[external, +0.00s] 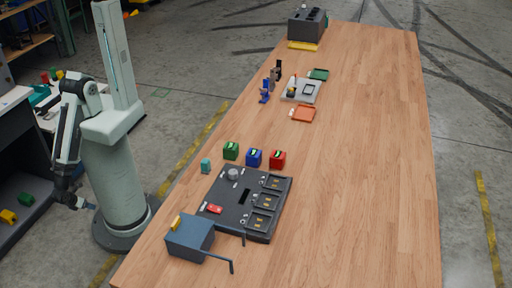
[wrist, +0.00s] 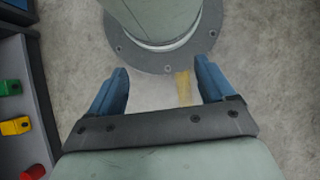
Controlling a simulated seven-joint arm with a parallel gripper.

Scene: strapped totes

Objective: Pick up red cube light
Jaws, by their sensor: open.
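The red cube light (external: 278,159) stands on the wooden table, at the right end of a row with a blue cube light (external: 254,157) and a green cube light (external: 231,150). My gripper (external: 87,206) hangs low beside my column, left of the table and well away from the cubes. In the wrist view my gripper (wrist: 160,82) has its two blue fingers spread apart with only floor and my base between them. The red cube light is not in the wrist view.
A dark panel (external: 228,198) with three bays lies just in front of the cubes. A blue-grey box (external: 190,238) with a lever stands at the near edge. Trays (external: 304,114) and a dark machine (external: 307,25) are farther back. The table's right side is clear.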

